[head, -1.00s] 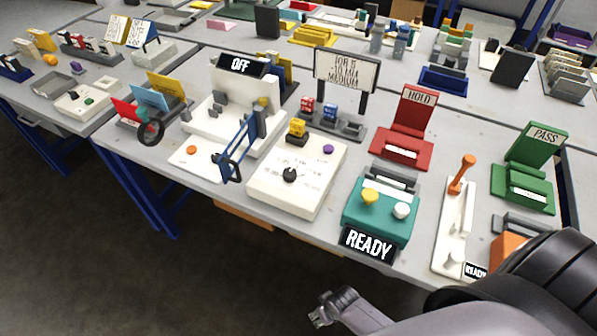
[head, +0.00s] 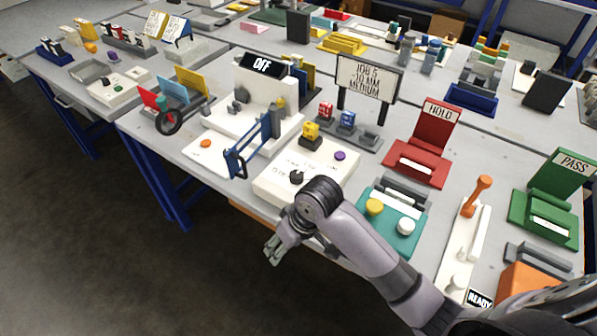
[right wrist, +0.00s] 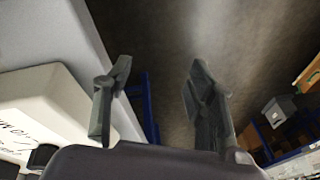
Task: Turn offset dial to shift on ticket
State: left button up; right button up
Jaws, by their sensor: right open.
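The black offset dial (head: 296,177) sits on top of a white control box (head: 322,178) with small printing. In the right wrist view a dark knob (right wrist: 42,156) shows on the white box (right wrist: 50,95) at the lower left, partly cut off by my gripper's body. The ticket (head: 367,78) stands behind the box and reads "JOB 5 -10 MM MEDIUM". My right gripper (head: 275,252) is open and empty, in front of the box and past the table edge, apart from the dial. It also shows in the right wrist view (right wrist: 160,72). My left gripper is not in view.
A white plotter with an "OFF" sign (head: 263,65) and blue frame (head: 250,146) stands left. A teal box (head: 383,236) with yellow and white knobs stands right. Floor is free in front.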

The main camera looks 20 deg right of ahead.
jog(key=w+r, duration=0.3)
jog(key=w, duration=0.2)
jog(key=m+g+h, duration=0.2)
jog(key=m+h, duration=0.1)
send_near(297, 174)
notch_tip(297, 174, down, 9)
jog(key=shift+f+p, duration=0.1)
jog(key=shift+p, duration=0.6)
jog(key=c, duration=1.1)
jog(key=shift+c, duration=0.2)
